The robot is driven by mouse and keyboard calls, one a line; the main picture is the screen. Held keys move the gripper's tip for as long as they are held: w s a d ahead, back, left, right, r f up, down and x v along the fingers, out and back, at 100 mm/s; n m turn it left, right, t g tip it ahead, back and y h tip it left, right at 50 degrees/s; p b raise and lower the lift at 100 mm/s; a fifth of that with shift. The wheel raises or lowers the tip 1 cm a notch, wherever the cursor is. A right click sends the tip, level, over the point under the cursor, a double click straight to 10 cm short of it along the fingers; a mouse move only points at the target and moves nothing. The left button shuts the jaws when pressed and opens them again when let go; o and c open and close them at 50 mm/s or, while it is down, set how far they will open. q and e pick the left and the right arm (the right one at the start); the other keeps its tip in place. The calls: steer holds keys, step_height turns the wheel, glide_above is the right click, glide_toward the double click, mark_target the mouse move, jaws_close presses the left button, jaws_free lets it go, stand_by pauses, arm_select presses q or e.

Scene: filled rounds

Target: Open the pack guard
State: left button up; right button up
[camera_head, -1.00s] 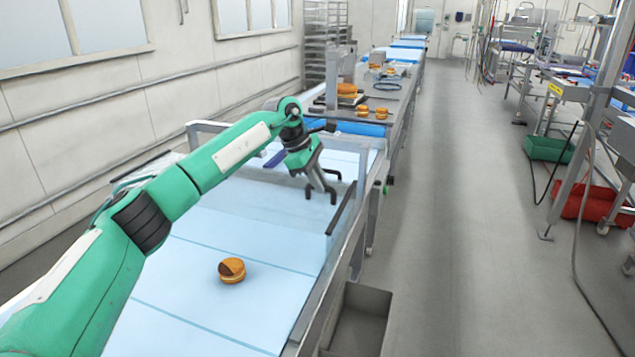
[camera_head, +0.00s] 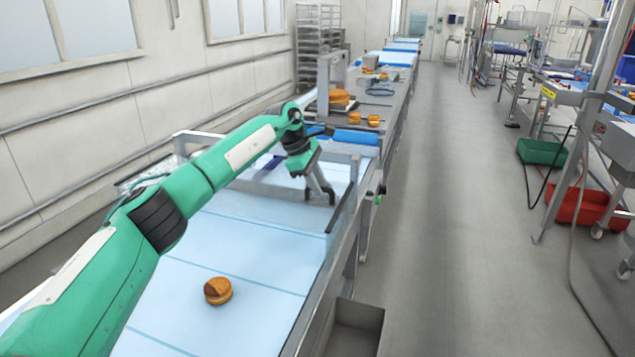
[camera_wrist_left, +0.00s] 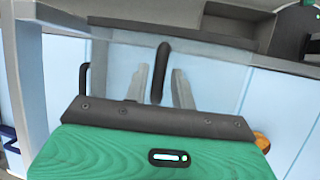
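The pack guard shows in the head view as a grey frame (camera_head: 344,158) with clear panelling over the blue-white belt. In the left wrist view, its grey bar (camera_wrist_left: 200,48) crosses the top, and a black upright handle (camera_wrist_left: 161,68) stands in front. My left gripper (camera_head: 322,194) is low at the guard's right side. In the left wrist view, the two grey fingers of this gripper (camera_wrist_left: 160,84) are on either side of the handle, with narrow gaps visible. A second black loop (camera_wrist_left: 84,76) is further left. My right gripper is not in view.
A filled round (camera_head: 218,291) lies on the near belt (camera_head: 255,255). More rounds (camera_head: 364,119) are on the line beyond. A grey bin (camera_head: 356,328) stands at the belt's right side. The aisle floor (camera_head: 440,230) is clear.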

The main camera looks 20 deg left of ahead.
arm_select(q)
steer(key=shift+o, duration=0.7)
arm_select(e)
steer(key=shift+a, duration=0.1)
